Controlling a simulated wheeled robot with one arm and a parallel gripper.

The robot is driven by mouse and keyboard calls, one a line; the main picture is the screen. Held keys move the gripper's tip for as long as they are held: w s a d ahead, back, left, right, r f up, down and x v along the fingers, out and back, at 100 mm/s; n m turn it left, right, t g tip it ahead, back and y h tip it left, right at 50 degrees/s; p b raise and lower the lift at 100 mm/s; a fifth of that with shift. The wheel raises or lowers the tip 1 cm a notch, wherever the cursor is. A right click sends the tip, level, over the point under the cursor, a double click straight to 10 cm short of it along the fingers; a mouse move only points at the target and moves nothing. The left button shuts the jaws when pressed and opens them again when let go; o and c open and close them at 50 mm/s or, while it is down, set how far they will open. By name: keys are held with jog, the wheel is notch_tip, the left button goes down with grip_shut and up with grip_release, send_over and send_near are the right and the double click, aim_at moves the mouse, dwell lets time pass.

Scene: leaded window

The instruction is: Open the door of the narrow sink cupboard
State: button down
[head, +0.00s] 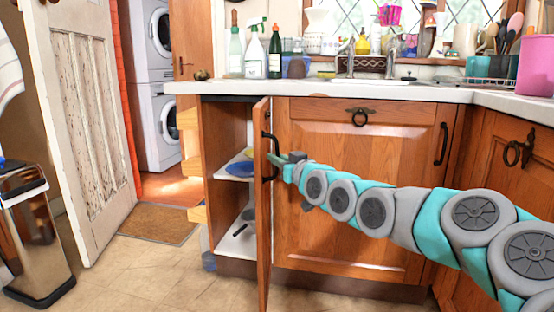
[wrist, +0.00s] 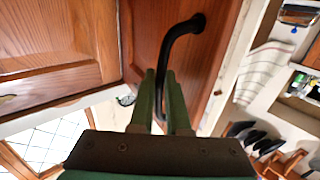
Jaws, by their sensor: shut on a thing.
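The narrow sink cupboard door (head: 263,225) stands well open, seen nearly edge-on in the head view. Its black bar handle (head: 269,135) is on the door's outer face. My gripper (head: 283,159) is at this handle, coming from the right. In the wrist view, the green fingers of my gripper (wrist: 165,88) are closed around the dark curved handle (wrist: 176,40), against the wooden door (wrist: 152,30). Part of the handle is hidden between the fingers. The open cupboard (head: 232,140) shows white shelves with a blue item and a yellow item, and a dark-handled item lower down.
A wide cupboard door (head: 330,240) is shut to the right, behind my arm. The white countertop (head: 290,89) above holds bottles and a sink tap. A metal bin (head: 35,240) and an open white door (head: 80,130) stand left. The tiled floor (head: 165,275) in front is clear.

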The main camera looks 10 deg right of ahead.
jog(key=c, duration=0.9)
grip_release()
jog(key=v, duration=0.7)
jog(key=shift+s+d, duration=0.15)
jog(key=shift+s, duration=0.25)
jog(key=shift+f, duration=0.1)
